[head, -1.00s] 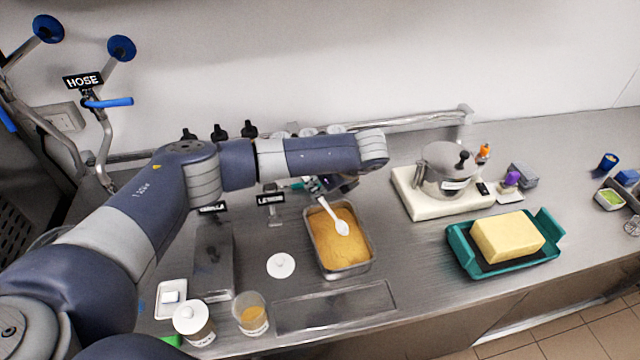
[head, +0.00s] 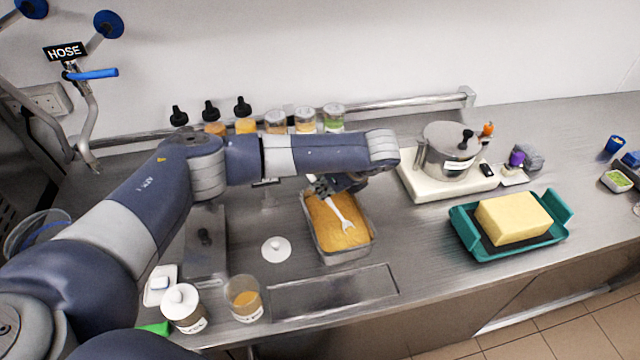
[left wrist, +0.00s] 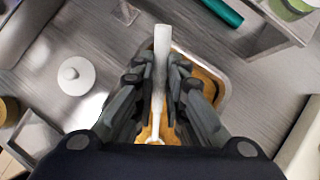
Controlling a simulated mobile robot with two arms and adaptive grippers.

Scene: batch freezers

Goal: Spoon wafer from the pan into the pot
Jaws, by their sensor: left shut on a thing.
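The metal pan (head: 372,234) stands on the counter, holding golden-yellow wafer crumbs (head: 325,222); part of it also shows in the left wrist view (left wrist: 222,75). My left gripper (head: 325,186) is over the pan's far part, shut on a white spoon (head: 340,207). In the left wrist view, the spoon's handle (left wrist: 162,45) stands out between the fingers (left wrist: 160,85). Its bowl end is at the crumbs, only its pale outline showing, so it looks partly sunk or covered. The silver pot (head: 436,165) stands on a white base to the right, its lid on. My right gripper is not in view.
A teal tray (head: 488,262) with a yellow block is right of the pan. Several bottles and jars line the wall. Bare counter lies between pan and tray.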

